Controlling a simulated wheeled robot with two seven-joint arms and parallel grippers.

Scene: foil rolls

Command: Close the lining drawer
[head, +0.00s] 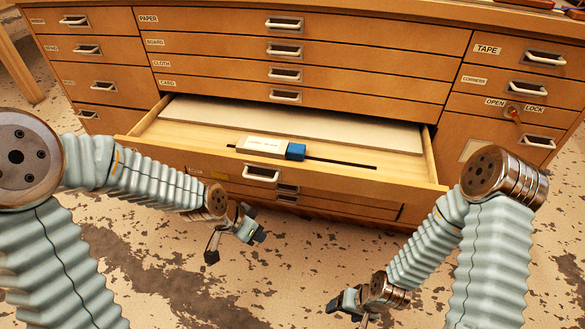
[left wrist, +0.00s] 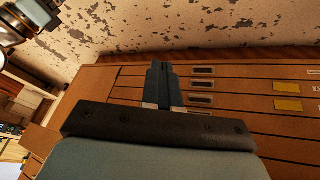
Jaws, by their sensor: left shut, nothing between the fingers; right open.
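One wide drawer (head: 310,173) stands pulled out below the drawer labelled CARD in the wooden cabinet. Its own label is too small to read. A pale flat sheet (head: 300,125) lies inside. A white labelled block with a blue end (head: 268,147) sits on a dark slot near the drawer's front. The drawer's metal handle (head: 261,173) is on its front face. My left gripper (head: 250,232) is shut and empty, in front of and below the drawer front, apart from it. Its closed fingers show in the left wrist view (left wrist: 163,85). My right gripper (head: 350,307) is open and empty, low at the right.
Shut drawers labelled PAPER, BOARD, CLOTH and CARD (head: 300,50) are above. A right-hand column holds TAPE and CORNERS drawers (head: 510,80) and a key switch (head: 513,113) marked OPEN and LOCK. Bare stained floor (head: 300,270) lies before the cabinet.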

